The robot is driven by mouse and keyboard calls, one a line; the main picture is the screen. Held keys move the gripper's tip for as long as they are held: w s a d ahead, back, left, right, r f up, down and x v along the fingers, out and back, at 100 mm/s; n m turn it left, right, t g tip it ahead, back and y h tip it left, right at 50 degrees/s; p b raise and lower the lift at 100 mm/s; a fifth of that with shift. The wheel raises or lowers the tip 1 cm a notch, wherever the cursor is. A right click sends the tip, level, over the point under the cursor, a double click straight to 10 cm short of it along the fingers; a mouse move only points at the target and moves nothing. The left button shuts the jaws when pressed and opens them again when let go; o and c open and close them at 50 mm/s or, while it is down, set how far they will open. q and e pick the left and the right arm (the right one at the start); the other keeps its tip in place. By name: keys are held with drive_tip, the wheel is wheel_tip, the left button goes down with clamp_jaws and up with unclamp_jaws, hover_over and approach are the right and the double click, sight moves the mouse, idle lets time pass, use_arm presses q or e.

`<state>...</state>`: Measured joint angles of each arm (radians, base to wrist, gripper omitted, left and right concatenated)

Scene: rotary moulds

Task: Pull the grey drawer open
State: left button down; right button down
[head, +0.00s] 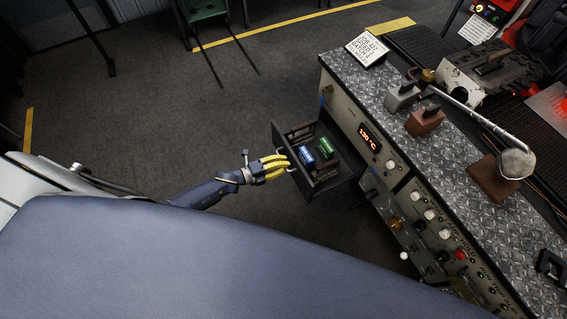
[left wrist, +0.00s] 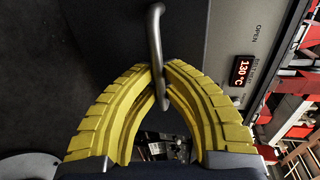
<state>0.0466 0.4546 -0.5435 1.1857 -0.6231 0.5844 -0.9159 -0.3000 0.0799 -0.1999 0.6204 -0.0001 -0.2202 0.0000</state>
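The grey drawer (head: 333,182) stands pulled out from the front of the machine bench, with a blue item (head: 306,154) and a green item (head: 326,147) inside. My left gripper (head: 287,161) is at the drawer's front. In the left wrist view its yellow fingers (left wrist: 160,68) come together at the tips around the metal bar handle (left wrist: 155,35). The drawer front (left wrist: 200,35) lies just beyond the fingers. My right gripper is in neither view.
The bench front carries a display reading 130 °C (head: 369,137) and several knobs. On the patterned bench top are a grey block (head: 402,97), a brown block (head: 425,121) and a long-handled ladle (head: 516,163).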

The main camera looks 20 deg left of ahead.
use_arm(q)
drive_tip(key=c, duration=1.5)
unclamp_jaws()
drive_tip(key=v, duration=1.2)
